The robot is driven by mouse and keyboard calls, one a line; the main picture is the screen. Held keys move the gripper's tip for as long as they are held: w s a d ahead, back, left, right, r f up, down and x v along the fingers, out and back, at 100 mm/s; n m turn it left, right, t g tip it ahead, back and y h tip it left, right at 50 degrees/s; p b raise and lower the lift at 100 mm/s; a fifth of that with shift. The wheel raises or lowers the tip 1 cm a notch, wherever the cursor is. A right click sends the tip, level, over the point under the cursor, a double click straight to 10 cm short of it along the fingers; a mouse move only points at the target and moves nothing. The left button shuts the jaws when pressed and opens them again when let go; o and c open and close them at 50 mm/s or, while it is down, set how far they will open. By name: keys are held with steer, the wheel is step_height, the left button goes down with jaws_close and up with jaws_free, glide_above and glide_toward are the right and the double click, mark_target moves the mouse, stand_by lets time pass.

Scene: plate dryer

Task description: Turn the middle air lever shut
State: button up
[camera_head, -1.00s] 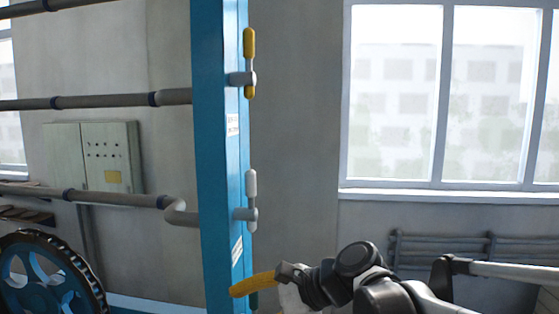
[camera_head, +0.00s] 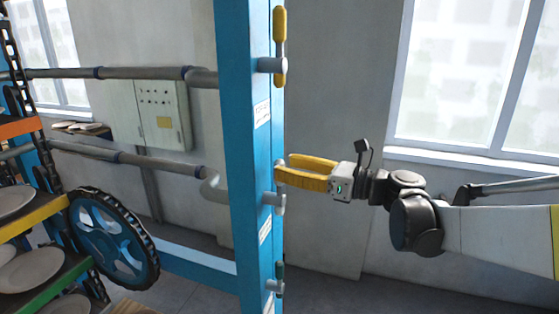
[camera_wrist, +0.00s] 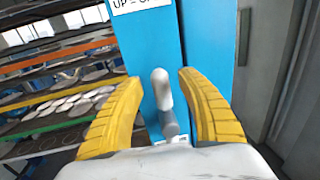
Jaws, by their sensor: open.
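The middle air lever (camera_head: 279,204) is light grey and sits on the right side of the blue post (camera_head: 245,150). Its lower end and pivot show in the head view, while its upper part is hidden by my yellow fingers. My gripper (camera_head: 286,168) is open at the height of that upper part. In the wrist view the lever's rounded handle (camera_wrist: 161,88) points up, between the two spread yellow fingers (camera_wrist: 160,80). A gap shows on each side, so the fingers do not visibly touch it.
A yellow lever (camera_head: 279,45) is above on the same post, and a dark green lever (camera_head: 280,277) is below. Racks with plates (camera_head: 30,270) and a blue wheel (camera_head: 112,238) stand to the left. Windows (camera_head: 470,80) and wall are behind the arm.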

steer(key=shift+x, duration=1.3)
jaws_close()
